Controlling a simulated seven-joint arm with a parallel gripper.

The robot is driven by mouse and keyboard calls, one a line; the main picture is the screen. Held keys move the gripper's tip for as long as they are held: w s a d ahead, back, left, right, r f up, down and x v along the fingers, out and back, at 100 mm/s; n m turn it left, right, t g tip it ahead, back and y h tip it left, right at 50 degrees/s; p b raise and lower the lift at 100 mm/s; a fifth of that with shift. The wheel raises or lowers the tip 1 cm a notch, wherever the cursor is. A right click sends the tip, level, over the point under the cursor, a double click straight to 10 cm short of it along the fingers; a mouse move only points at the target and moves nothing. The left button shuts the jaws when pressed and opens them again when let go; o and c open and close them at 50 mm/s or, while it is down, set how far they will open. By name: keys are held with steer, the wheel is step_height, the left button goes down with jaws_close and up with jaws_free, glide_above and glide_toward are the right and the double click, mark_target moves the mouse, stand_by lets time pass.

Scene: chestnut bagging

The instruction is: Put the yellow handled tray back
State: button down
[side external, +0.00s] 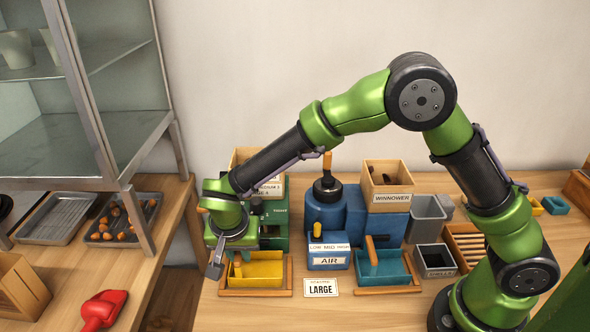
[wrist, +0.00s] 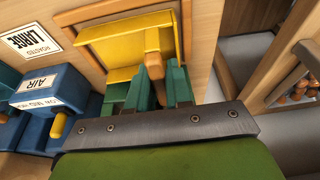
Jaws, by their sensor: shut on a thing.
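The yellow tray (side external: 262,273) is at the left of the bench front, in or just over a shallow wooden frame (side external: 257,293) below the green machine (side external: 274,222). Its wooden handle (side external: 237,266) stands at the tray's left side. My gripper (side external: 217,264) is low at that handle and shut on it; the fingertips are largely hidden. In the wrist view the yellow tray (wrist: 110,51) and handle (wrist: 153,56) lie just beyond the dark gripper plate. I cannot tell whether the tray rests fully on the bench.
The blue AIR unit (side external: 329,258) stands right of the tray, with a teal handled tray (side external: 392,268) beyond it. A LARGE label (side external: 320,288) lies between. A red scoop (side external: 101,309) and metal trays (side external: 60,218) are on the left table, across a gap.

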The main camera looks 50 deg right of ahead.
steer(key=c, duration=1)
jaws_free()
steer(key=shift+f, duration=0.1)
steer(key=shift+c, duration=0.2)
steer(key=v, duration=1.2)
steer(key=s+d+r+n+y, duration=0.2)
steer(key=s+d+r, duration=0.3)
steer(key=d+r, duration=0.45)
steer(key=s+d+n+t+y, duration=0.2)
steer(key=s+d+n+t, duration=0.1)
steer(key=s+d, duration=0.7)
steer(key=shift+s+d+f+t, duration=0.25)
steer(key=shift+s+f+t, duration=0.2)
steer(key=shift+s+t, duration=0.35)
steer(key=shift+w, duration=0.15)
